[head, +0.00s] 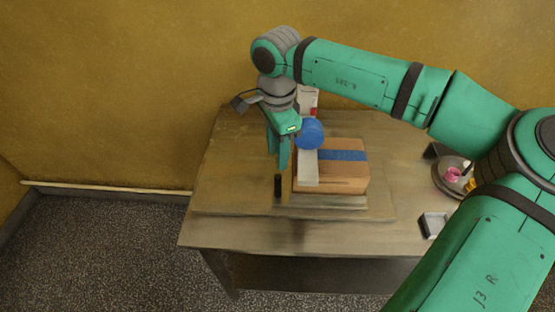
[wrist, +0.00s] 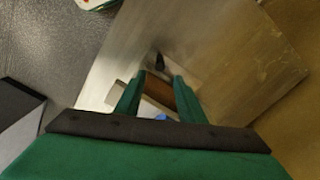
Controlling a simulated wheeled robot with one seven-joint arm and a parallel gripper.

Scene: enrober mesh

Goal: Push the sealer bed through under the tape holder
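A brown carton (head: 350,178) with a blue tape strip (head: 342,155) along its top sits on a pale flat bed (head: 328,202), which I take as the sealer bed. A blue tape roll (head: 309,133) stands over the carton's left back; a pale upright piece (head: 307,170), perhaps part of the tape holder, is below it. A short black post (head: 278,186) stands left of the carton and shows in the wrist view (wrist: 160,63). My gripper (head: 281,167) points down left of the roll, above the post. Its fingers (wrist: 162,78) are apart, with nothing held. My gripper hides part of the holder.
The wooden table (head: 215,170) has free room left of the carton. A round tray (head: 447,180) with small colourful items and a small grey square dish (head: 433,225) are at the right. A white and red item (head: 309,100) stands behind the roll, near the wall.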

